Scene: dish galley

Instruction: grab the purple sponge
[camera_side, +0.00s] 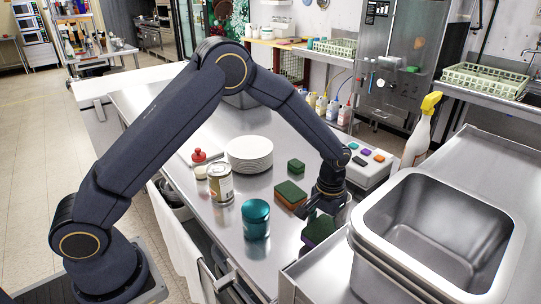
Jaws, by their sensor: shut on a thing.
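The purple sponge (318,230) has a green top and lies low on the steel counter, left of the big steel basin. My gripper (314,212) reaches down over it from above and is shut on it. The fingertips are small and dark here, so their exact hold on the sponge is partly hidden. An orange sponge with a green top (290,195) sits just behind and left of my gripper. A small green sponge (296,166) lies farther back.
A steel basin (375,215) stands close on the right. A teal jar (256,222), a can (220,184) and a stack of white plates (249,152) stand to the left. A white box with coloured pieces (372,168) is behind my gripper. Bare counter shows at front left.

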